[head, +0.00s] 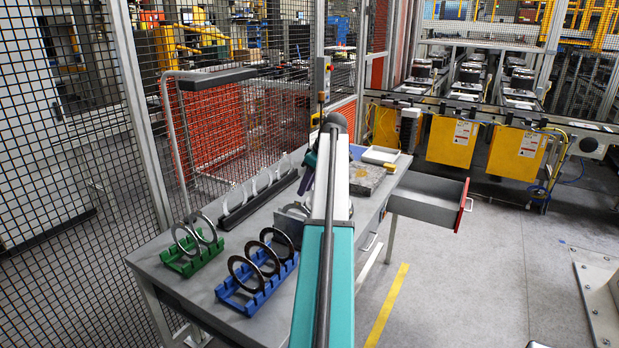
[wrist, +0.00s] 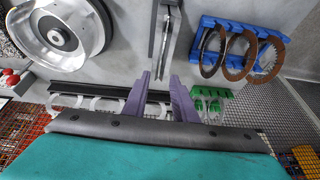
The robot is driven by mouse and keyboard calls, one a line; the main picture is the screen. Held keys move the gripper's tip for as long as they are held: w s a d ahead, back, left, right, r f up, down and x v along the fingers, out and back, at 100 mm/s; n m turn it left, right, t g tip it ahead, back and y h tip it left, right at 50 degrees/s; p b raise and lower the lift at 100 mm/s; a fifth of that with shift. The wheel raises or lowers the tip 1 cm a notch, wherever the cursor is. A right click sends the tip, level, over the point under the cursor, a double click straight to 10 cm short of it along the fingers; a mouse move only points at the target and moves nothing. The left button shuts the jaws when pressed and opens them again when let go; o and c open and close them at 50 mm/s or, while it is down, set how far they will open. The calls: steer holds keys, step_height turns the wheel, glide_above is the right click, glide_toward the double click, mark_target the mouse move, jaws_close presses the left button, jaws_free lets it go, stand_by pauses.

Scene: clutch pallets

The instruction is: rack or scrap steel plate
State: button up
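My gripper (wrist: 161,80) has two purple fingers standing apart in the wrist view, with nothing clearly between them. In the head view my arm hides most of it; a purple part shows left of the arm. A blue rack (head: 252,298) holds several dark rings upright and also shows in the wrist view (wrist: 208,26). A green rack (head: 188,262) holds rings upright. A black rack (head: 255,203) holds several pale plates upright. A grey stand (head: 291,220) shows beside the arm, partly hidden. In the wrist view a thin silver edge (wrist: 168,45) lies beyond the fingertips; I cannot tell what it is.
The grey table (head: 180,300) has free room around the racks. A white tray (head: 380,155) and a grey block (head: 367,178) lie at its far right. An open drawer (head: 425,200) juts out on the right. Mesh fencing (head: 60,130) stands close on the left.

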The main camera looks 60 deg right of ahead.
mark_target(298, 203)
steer(key=shift+p+x, duration=1.5)
steer(key=shift+x, duration=2.9)
steer(key=shift+c, duration=0.4)
jaws_close()
steer(key=shift+r, duration=0.15)
